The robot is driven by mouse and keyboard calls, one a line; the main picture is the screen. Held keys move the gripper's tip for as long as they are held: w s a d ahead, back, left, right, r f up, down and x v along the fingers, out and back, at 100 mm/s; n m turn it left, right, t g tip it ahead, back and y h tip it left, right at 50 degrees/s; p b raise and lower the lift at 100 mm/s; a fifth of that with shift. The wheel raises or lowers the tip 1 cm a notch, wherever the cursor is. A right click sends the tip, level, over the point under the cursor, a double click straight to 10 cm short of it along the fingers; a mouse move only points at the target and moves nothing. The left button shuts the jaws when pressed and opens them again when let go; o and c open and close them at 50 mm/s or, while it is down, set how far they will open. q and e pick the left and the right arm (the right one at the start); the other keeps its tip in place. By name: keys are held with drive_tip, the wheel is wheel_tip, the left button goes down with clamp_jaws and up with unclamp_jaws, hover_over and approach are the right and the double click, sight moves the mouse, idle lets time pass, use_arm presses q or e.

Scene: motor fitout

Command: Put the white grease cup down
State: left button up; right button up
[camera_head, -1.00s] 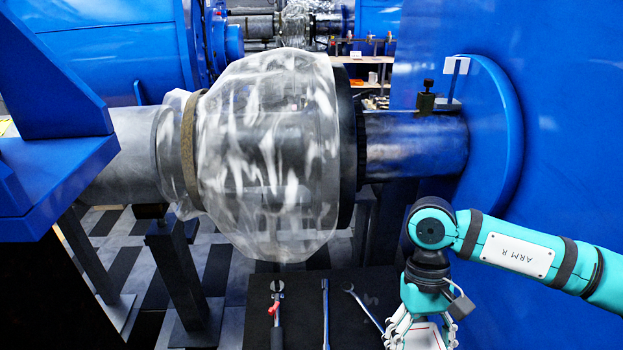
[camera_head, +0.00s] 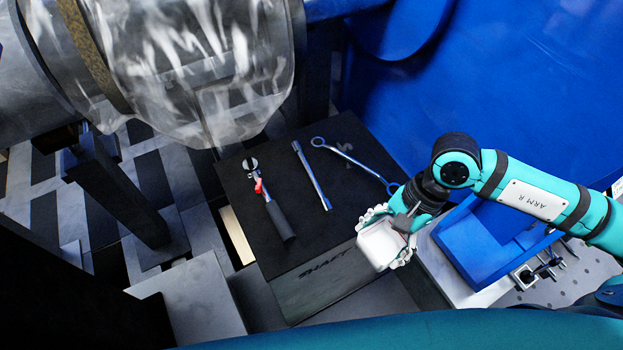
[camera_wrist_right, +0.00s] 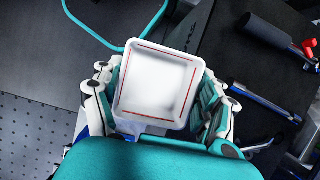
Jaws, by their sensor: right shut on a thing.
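The white grease cup (camera_head: 379,245) is a squarish white cup. In the wrist view the cup (camera_wrist_right: 157,84) shows its open top, with a thin red line inside the rim. My right gripper (camera_head: 392,238) is shut on it, with fingers on both sides of the cup. In the head view the cup appears at the right front corner of the dark tool board marked SHAFT (camera_head: 290,262). I cannot tell whether it touches the board. My left gripper is not in view.
A red-marked tool (camera_head: 268,200), a bar (camera_head: 312,177) and a ring spanner (camera_head: 350,162) lie on the board. A blue bin (camera_head: 485,240) stands to the right on a light surface. The plastic-wrapped shaft (camera_head: 200,70) is at the upper left. The board's front middle is clear.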

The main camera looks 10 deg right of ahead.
drive_tip(key=shift+a+f+m, duration=0.1)
drive_tip(key=shift+f+m, duration=0.05)
drive_tip(key=shift+m, duration=0.15)
drive_tip(key=w+p, duration=0.1)
drive_tip(key=w, duration=0.4)
drive_tip(key=shift+w+f, duration=0.1)
drive_tip(key=shift+w, duration=0.05)
drive_tip(key=w, duration=0.3)
drive_tip(key=w+f+p, duration=0.1)
drive_tip(key=w, duration=0.6)
drive_tip(key=shift+w+a+f+p, duration=0.1)
drive_tip(key=shift+a+f+p, duration=0.1)
drive_tip(key=shift+a+p, duration=0.15)
drive_tip(key=shift+w+f, duration=0.1)
wheel_tip(320, 180, down, 3)
drive_tip(key=shift+r+p, duration=0.1)
drive_tip(key=shift+p, duration=0.3)
drive_tip(key=shift+f, duration=0.35)
drive_tip(key=o, duration=0.8)
drive_tip(key=shift+f, duration=0.1)
drive_tip(key=o, duration=0.5)
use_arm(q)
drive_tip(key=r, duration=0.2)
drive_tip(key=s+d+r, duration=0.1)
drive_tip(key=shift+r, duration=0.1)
